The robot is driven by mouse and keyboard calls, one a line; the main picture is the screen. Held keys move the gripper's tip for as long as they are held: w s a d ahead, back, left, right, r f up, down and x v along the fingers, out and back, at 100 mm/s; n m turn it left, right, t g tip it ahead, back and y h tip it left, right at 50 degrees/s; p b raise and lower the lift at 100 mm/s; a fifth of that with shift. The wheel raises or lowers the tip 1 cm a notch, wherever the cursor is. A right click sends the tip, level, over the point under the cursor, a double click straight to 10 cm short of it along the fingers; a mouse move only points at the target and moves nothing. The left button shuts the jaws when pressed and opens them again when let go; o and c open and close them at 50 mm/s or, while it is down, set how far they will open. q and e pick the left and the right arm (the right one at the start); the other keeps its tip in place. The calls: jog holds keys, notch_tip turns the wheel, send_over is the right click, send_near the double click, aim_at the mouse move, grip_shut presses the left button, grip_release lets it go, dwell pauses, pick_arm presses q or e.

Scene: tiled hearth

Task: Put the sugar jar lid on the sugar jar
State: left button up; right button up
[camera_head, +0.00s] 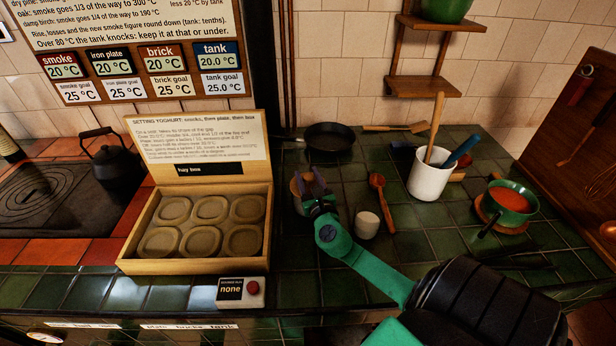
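My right gripper (313,186) is at the middle of the tiled counter, at the end of my green arm. It is over or beside a round brown, wood-coloured thing (297,187), which may be the sugar jar or its lid. The gripper covers part of it, so I cannot tell whether jar and lid are joined or apart, or whether the fingers are closed on it. A small pale cup-like pot (367,225) stands just right of the gripper, with no lid I can make out. My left gripper is not in view.
A black pan (330,140) is behind. A small switch box (240,291) sits at the front edge.

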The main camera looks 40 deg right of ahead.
jog(key=shift+o, duration=0.9)
jog(key=shift+r, duration=0.1)
jog(key=b+v, duration=0.2)
jog(key=v, duration=1.2)
jog(key=shift+s+a+b, duration=0.15)
jog(key=shift+s+b, duration=0.1)
jog(key=shift+b, duration=0.15)
